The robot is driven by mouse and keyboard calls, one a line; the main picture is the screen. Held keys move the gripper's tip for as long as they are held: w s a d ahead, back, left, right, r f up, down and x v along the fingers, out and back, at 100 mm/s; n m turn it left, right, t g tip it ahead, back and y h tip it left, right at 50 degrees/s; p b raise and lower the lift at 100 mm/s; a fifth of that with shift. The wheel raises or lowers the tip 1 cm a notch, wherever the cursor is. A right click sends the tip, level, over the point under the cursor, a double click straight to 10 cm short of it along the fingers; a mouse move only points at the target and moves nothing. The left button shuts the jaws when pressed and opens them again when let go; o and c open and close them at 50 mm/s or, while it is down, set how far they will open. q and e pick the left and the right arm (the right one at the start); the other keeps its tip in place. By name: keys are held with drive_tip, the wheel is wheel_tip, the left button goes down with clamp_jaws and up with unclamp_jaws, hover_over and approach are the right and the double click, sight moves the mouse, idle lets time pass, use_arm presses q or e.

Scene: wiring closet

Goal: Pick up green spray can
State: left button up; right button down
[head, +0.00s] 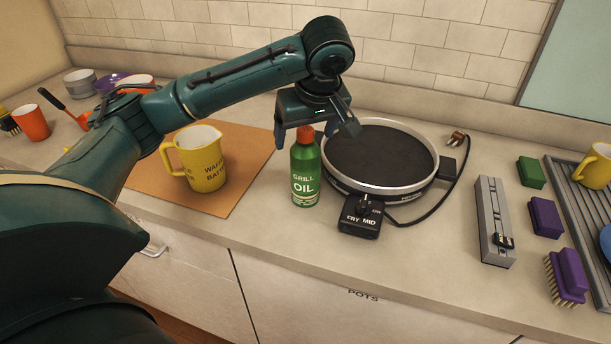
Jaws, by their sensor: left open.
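The green spray can (305,178) stands upright on the counter. It has an orange-red cap and a label reading GRILL OIL. My left gripper (314,137) is right above it, pointing down, with its two fingers apart. One finger is to the left of the cap and the other to the right, over the pan's rim. I cannot tell whether either finger touches the can. My right gripper is not in view.
A black electric pan (378,158) with a control box (360,217) stands close right of the can. A yellow pitcher (204,160) stands on a brown board (240,150) to the left. A grey metal bar-shaped tool (493,222), sponges and a brush (567,275) lie at right. The front counter is clear.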

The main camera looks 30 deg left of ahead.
sight(305, 172)
use_arm(q)
drive_tip(key=x, duration=0.4)
drive_tip(key=shift+w+a+f, duration=0.1)
drive_tip(key=shift+w+f, duration=0.05)
drive_tip(key=shift+w, duration=0.15)
drive_tip(key=c, duration=1.6)
